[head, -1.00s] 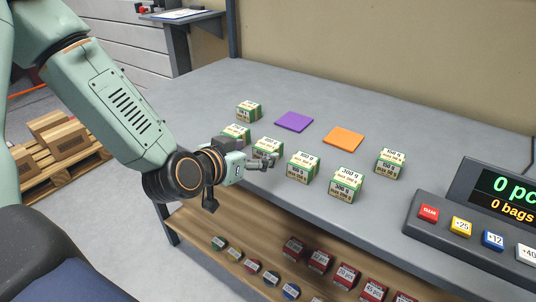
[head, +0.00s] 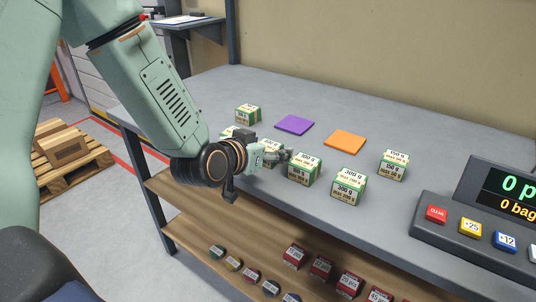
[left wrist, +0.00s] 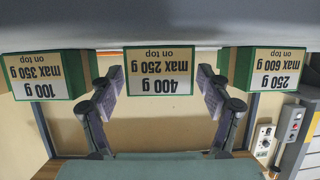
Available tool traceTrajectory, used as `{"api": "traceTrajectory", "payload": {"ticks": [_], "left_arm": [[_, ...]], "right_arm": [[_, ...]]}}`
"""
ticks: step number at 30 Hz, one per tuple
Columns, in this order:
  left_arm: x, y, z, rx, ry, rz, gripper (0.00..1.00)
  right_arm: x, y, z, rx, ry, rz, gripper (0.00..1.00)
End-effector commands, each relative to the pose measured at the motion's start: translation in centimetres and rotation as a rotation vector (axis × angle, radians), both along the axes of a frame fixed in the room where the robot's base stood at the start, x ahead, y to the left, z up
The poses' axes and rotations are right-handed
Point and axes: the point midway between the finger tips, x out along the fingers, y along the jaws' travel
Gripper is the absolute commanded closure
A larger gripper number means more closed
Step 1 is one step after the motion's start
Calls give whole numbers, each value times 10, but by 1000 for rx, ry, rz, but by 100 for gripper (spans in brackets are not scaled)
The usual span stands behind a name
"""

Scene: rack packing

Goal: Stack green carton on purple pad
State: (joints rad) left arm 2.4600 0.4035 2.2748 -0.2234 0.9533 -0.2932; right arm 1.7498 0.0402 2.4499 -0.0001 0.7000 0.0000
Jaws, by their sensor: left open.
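A purple pad (head: 294,125) lies flat and bare on the table, with an orange pad (head: 344,141) to its right. Several green-edged cartons with pale weight labels stand on the table, including a carton at the back left (head: 248,114), one in front (head: 348,184) and one at right (head: 393,165). My left gripper (head: 287,155) is open beside the middle cartons, partly hiding some. In the left wrist view, a 400 g carton (left wrist: 160,72) appears between its spread fingers; a 100 g carton (left wrist: 44,77) and a 250 g carton (left wrist: 267,70) flank it. Labels appear upside down. Contact is unclear.
The grey tabletop (head: 300,88) is clear behind the pads. A button panel with a display (head: 480,215) stands at right. A wooden shelf (head: 215,228) below the table holds red boxes and small round tins. A pallet (head: 68,160) is on the floor at left.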

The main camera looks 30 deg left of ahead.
Motion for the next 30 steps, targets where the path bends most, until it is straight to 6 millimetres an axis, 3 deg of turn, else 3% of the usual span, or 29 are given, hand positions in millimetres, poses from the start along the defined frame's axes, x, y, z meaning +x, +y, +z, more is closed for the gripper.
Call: {"api": "traceTrajectory", "payload": {"ticks": [27, 30], "left_arm": [[-1, 0, 0, 0, 1, 0, 96], [0, 0, 1, 1, -2, 0, 100]], "right_arm": [[0, 0, 0, 0, 0, 0, 60], [0, 0, 0, 0, 0, 0, 60]]}}
